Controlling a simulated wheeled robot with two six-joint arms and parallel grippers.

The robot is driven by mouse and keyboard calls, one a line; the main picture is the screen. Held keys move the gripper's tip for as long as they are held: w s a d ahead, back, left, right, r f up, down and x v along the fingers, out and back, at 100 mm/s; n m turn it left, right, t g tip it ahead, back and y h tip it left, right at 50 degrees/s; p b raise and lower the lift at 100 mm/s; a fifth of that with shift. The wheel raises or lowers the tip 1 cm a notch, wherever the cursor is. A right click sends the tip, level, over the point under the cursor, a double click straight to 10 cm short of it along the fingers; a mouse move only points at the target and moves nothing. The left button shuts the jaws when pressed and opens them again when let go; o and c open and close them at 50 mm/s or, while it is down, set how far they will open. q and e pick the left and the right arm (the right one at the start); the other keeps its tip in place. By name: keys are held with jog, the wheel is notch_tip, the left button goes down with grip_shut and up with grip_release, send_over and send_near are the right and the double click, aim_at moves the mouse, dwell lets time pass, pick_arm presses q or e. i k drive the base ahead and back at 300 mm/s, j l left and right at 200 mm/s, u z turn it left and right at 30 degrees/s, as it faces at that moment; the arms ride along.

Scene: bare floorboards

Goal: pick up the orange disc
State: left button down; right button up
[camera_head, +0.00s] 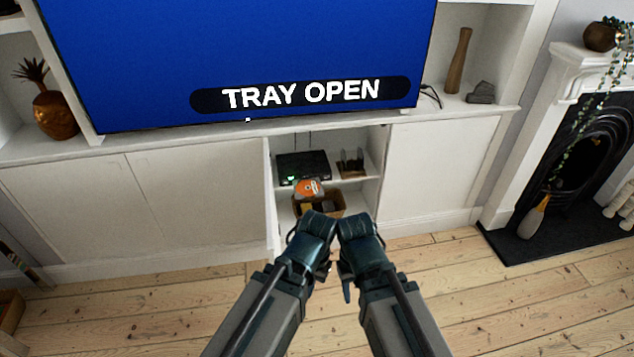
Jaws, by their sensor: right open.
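The orange disc (308,188) lies at the front of the black disc player (303,166), on what looks like its open tray. The player sits on a shelf in the open compartment below the TV. My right gripper (346,284) is in the lower middle, nearer to me than the disc and apart from it; it is open. My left gripper (325,268) is close beside it, folded in toward the middle. Its fingers are dark and partly hidden by the wrist, so I cannot tell its opening.
The large TV (250,50) reads "TRAY OPEN". A brown box (330,203) with items stands below the disc. A dark rack (351,163) stands right of the player. Closed white cabinet doors (440,170) flank the compartment. The floorboards (150,310) are mostly clear; a fireplace (575,150) is right.

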aim_at(306, 188)
jog(key=i+l+u, duration=0.1)
jog(key=i+l, duration=0.15)
jog(key=i+l+u, duration=0.15)
jog(key=l, duration=0.3)
jog(key=i+l+u, duration=0.1)
jog(key=i+l, duration=0.25)
jog(key=i+l+u, duration=0.1)
jog(key=i+l, duration=0.15)
jog(key=l, duration=0.2)
jog(key=i+l+u, duration=0.1)
jog(key=l, duration=0.35)
jog(key=i, duration=0.1)
